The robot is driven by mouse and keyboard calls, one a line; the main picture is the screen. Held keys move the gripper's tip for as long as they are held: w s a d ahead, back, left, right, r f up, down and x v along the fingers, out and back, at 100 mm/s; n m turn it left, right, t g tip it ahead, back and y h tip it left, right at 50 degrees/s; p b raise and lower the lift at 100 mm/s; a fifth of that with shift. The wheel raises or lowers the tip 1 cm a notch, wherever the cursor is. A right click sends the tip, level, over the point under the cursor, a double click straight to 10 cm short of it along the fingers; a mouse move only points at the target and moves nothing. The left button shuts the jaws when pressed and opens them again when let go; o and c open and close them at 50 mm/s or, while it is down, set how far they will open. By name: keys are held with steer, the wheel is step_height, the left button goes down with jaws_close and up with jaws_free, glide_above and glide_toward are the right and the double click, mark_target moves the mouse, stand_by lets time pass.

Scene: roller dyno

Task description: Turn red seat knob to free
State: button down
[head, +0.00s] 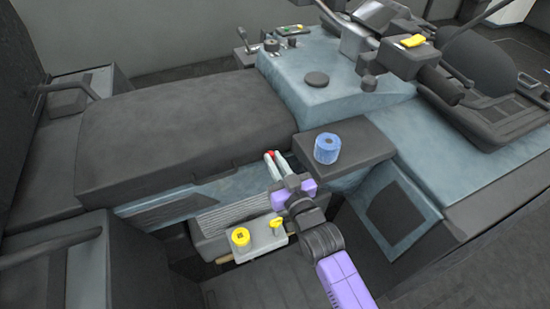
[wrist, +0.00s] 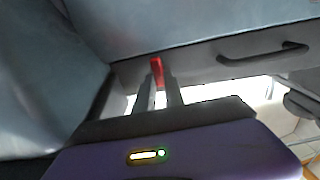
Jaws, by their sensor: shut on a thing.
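The red seat knob (wrist: 156,68) sits on the dark side strip below the seat edge in the wrist view. It also shows in the head view (head: 269,154) as a small red spot beside the fingertips. My gripper (head: 273,156) reaches up to it from the front, and its two pale fingers are close together. In the wrist view my gripper (wrist: 160,88) is shut on the red knob, which stands upright between the fingertips. The fingers hide part of the knob. I cannot read any free or lock marking.
A blue cylinder (head: 327,148) stands on a dark side shelf (head: 362,143) just right of my gripper. The dark seat cushion (head: 180,120) is to the left. A black handle (wrist: 262,54) is right of the knob.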

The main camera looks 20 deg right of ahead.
stand_by(0.3)
steer(key=shift+m, duration=0.8)
steer(key=c, duration=1.4)
jaws_free()
steer(key=shift+c, duration=0.2)
steer(key=shift+s, duration=0.1)
steer(key=s, duration=0.7)
steer(key=shift+s+b, duration=0.3)
steer(key=shift+b, duration=0.15)
steer(key=shift+r, duration=0.1)
